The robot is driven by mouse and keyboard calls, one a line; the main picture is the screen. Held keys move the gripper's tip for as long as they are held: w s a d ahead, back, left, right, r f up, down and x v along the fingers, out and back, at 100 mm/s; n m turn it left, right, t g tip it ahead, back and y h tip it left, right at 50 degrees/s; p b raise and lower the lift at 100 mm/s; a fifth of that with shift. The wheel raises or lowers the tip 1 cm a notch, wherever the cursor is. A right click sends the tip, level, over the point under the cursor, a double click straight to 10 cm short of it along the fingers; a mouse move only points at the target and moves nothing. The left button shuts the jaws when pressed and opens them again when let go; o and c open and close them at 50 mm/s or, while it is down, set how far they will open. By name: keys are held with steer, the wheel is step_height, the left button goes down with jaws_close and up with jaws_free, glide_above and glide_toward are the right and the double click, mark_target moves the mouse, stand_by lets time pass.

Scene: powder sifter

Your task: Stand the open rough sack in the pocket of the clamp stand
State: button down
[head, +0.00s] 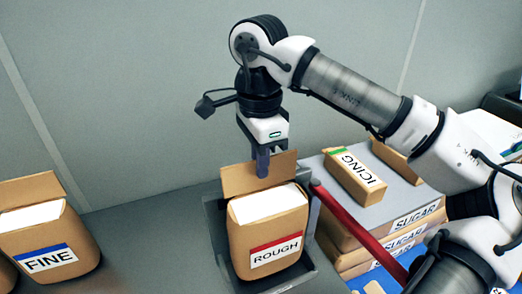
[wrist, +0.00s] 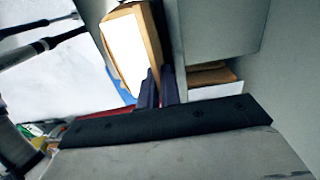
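The rough sack (head: 267,240) is a brown open sack with a red-striped ROUGH label and white contents. In the head view it is upright, slightly tilted, between the walls of the grey clamp stand (head: 214,232); whether its bottom rests on the pocket floor is hidden. A red lever (head: 350,228) runs from the stand's right side. My gripper (head: 262,165) is above the sack's raised back flap, with the fingers close together on it. In the wrist view the fingers (wrist: 157,88) close around the brown flap edge beside the sack's white contents (wrist: 126,48).
An open FINE sack (head: 45,235) stands at the left. At the right, an ICING pack (head: 354,177) lies on a grey board above stacked SUGAR packs (head: 405,222). A grey wall is close behind. The counter between the fine sack and the stand is clear.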

mark_target(260, 189)
steer(key=shift+f+p, duration=0.65)
steer(key=shift+f, duration=0.95)
steer(key=shift+w+a+f, duration=0.1)
steer(key=shift+w+f, duration=0.05)
steer(key=shift+f, duration=0.25)
steer(key=shift+f, duration=0.1)
steer(key=c, duration=2.1)
jaws_free()
steer(key=shift+f, duration=0.1)
steer(key=o, duration=0.5)
step_height(260, 189, up, 12)
steer(key=b, duration=0.1)
steer(key=shift+r, duration=0.2)
steer(key=shift+w, duration=0.1)
